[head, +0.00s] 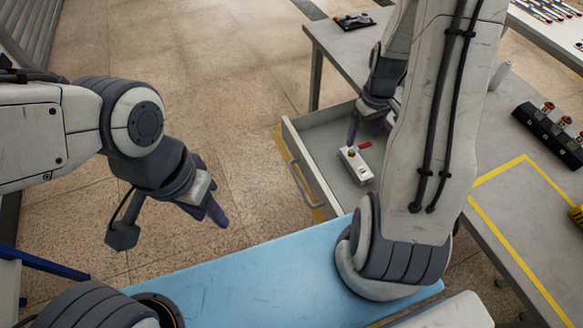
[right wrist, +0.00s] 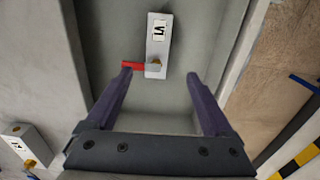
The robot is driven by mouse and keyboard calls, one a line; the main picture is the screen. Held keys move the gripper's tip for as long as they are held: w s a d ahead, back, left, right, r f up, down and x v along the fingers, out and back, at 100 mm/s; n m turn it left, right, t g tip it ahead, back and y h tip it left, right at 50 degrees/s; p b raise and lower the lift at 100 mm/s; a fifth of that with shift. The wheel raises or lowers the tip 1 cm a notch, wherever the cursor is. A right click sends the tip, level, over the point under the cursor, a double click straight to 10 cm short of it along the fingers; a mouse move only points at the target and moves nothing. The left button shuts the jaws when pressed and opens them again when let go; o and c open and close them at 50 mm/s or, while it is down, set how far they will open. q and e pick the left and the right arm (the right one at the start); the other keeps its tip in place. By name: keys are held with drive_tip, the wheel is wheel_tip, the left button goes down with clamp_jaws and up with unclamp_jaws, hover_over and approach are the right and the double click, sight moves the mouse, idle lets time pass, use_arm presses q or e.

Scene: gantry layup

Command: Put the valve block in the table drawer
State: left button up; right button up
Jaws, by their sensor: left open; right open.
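The valve block (head: 356,165), a small pale block with a red lever and a brass fitting, lies on the floor of the open table drawer (head: 312,175). In the right wrist view the valve block (right wrist: 158,42) lies just beyond my fingertips, inside the drawer walls. My right gripper (head: 365,128) is open and empty, over the drawer beside the block; its purple fingers (right wrist: 159,75) show apart in the right wrist view. My left gripper (head: 212,208) hangs over the floor left of the drawer, open and empty.
A black rack (head: 550,132) with several fittings stands on the table at the right, near yellow tape lines (head: 495,172). Another pale block with a brass fitting (right wrist: 25,145) shows in the right wrist view. A blue surface (head: 245,275) lies in front.

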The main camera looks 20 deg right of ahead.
drive_tip(key=a+r+n, duration=0.1)
drive_tip(key=a+r, duration=0.2)
drive_tip(key=a, duration=0.3)
drive_tip(key=s+a+r+n, duration=0.1)
drive_tip(key=a+r, duration=0.2)
drive_tip(key=a, duration=0.3)
drive_tip(key=a+r+n, duration=0.1)
drive_tip(key=a+r, duration=0.2)
drive_tip(key=a, duration=0.4)
drive_tip(key=s+a+r+n, duration=0.1)
drive_tip(key=s+a+r, duration=0.2)
drive_tip(key=s+a, duration=0.2)
drive_tip(key=s+a+r+n+y, duration=0.1)
drive_tip(key=s+a+r+n, duration=0.1)
drive_tip(key=s+a, duration=0.4)
drive_tip(key=s+r, duration=0.1)
drive_tip(key=s, duration=0.3)
drive_tip(key=shift+s+a+r, duration=0.2)
drive_tip(key=shift+s+a, duration=0.05)
drive_tip(key=shift+s, duration=0.1)
drive_tip(key=shift+r, duration=0.1)
